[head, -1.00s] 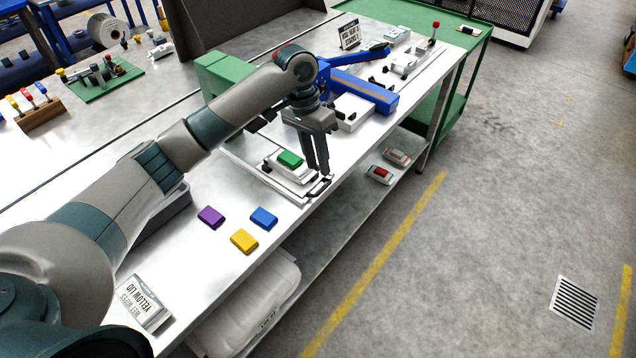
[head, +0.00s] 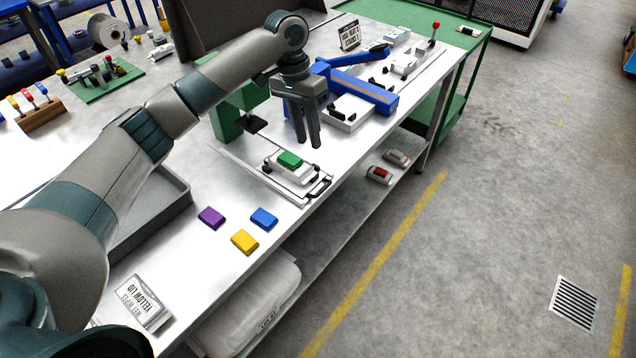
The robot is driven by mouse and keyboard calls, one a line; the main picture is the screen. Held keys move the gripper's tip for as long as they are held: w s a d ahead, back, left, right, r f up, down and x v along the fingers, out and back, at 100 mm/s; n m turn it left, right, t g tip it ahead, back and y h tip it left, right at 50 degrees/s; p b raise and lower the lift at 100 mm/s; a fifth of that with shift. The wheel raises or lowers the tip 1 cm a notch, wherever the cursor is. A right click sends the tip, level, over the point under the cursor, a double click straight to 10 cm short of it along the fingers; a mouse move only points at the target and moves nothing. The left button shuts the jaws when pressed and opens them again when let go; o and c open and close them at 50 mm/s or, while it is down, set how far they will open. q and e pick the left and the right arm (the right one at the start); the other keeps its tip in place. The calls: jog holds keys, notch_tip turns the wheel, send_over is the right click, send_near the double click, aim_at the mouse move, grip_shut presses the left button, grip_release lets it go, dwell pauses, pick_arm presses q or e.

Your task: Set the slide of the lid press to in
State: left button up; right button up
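The lid press is a green frame (head: 228,121) on the white bench, with a dark pressing pad under its head. Its slide (head: 262,181) sticks out toward the bench's front edge, with a black handle (head: 321,189) at the near end. A white box with a green lid (head: 290,159) sits on the slide, in front of the green frame and not under it. My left gripper (head: 308,146) is above and behind the handle, clear of it. Its fingers look slightly apart, with nothing between them. My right gripper is out of view.
Purple (head: 211,217), yellow (head: 244,241) and blue (head: 263,218) lids lie left of the slide. A blue lever device (head: 372,92) stands to the right. A grey tray (head: 180,200) and a sign card (head: 146,302) are at left. A lower shelf holds small boxes.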

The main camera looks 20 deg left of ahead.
aim_at(320, 192)
pick_arm(q)
jog(key=d+f+p, duration=0.1)
jog(key=f, duration=0.3)
jog(key=d+f+p, duration=0.1)
jog(key=f+p, duration=0.1)
jog(key=f, duration=0.3)
jog(key=s+f+p, duration=0.1)
jog(key=f, duration=0.4)
jog(key=shift+d+f+p, duration=0.2)
jog(key=shift+d+p, duration=0.15)
jog(key=shift+d, duration=0.05)
jog(key=shift+d+f, duration=0.1)
jog(key=shift+f, duration=0.65)
grip_shut()
